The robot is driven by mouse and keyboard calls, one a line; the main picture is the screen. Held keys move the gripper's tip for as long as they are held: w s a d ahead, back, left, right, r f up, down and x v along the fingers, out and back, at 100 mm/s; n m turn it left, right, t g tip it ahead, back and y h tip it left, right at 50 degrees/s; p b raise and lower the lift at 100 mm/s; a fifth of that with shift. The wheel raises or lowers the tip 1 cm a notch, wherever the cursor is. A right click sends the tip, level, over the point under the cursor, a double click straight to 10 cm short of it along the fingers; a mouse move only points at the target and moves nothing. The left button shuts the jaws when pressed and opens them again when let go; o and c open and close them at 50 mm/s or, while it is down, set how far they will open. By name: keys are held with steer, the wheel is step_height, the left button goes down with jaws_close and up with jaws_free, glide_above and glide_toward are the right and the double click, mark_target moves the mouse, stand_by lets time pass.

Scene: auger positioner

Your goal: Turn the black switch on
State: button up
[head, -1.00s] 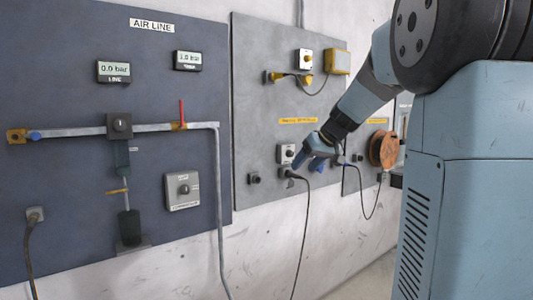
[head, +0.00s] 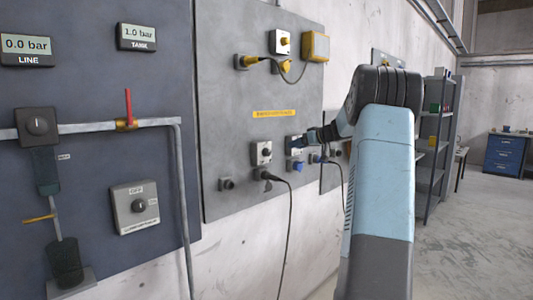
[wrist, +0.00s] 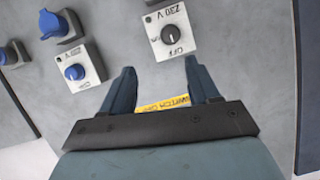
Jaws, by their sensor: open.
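The black switch, a black round knob on a pale box marked 230 V and OFF, shows at the top of the wrist view (wrist: 173,34), printed upside down. It also shows in the head view (head: 261,151). The exact direction of its pointer is hard to tell. My gripper (wrist: 160,66) is open and empty in the wrist view. Its two fingers are spread below the switch box, apart from the knob. In the head view my gripper (head: 309,138) is at the grey panel, right of the black switch, its fingers small and partly unclear.
A blue-knob switch (wrist: 75,71) sits left of the fingers in the wrist view, with a blue socket (wrist: 54,25) beyond it. A yellow label (wrist: 163,104) shows between the fingers. A plug with a hanging cable (head: 270,177) is below the black switch.

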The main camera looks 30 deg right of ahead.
mark_target(270, 152)
steer(key=x, duration=0.5)
steer(key=a+x, duration=0.1)
steer(key=x, duration=0.8)
steer(key=shift+a, duration=0.5)
steer(key=c, duration=1)
